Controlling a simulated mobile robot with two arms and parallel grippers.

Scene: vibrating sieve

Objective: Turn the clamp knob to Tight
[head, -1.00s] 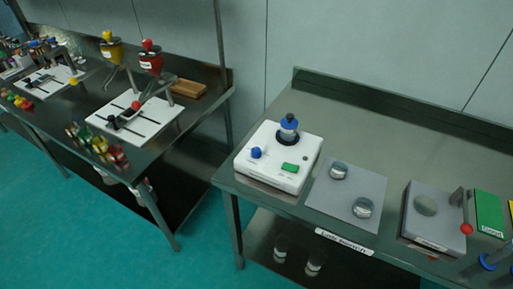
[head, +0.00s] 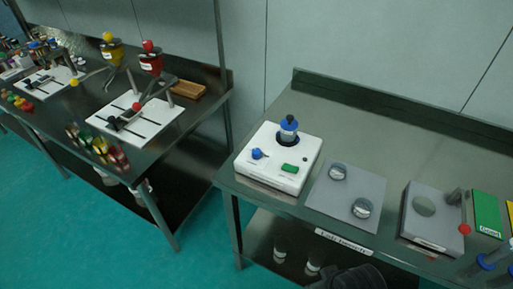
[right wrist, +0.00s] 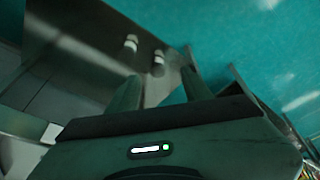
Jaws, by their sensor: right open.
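The white sieve machine (head: 262,176) stands at the left end of the right-hand steel bench in the head view. A blue knob (head: 257,154) is on its top at the front left; its pointer and any Tight lettering are too small to read. A stack with a blue upper part (head: 289,124) stands in a dark ring at the back of the machine. My right gripper (right wrist: 160,75) shows in the right wrist view with its two dark fingers apart and nothing between them. It is away from the machine. My left gripper is not in view.
A grey mat (head: 322,197) with two round metal pieces lies right of the machine. A grey device (head: 419,232) with a red ball and a green block (head: 487,214) are further right. The bench behind is clear. A second bench (head: 165,149) stands to the left.

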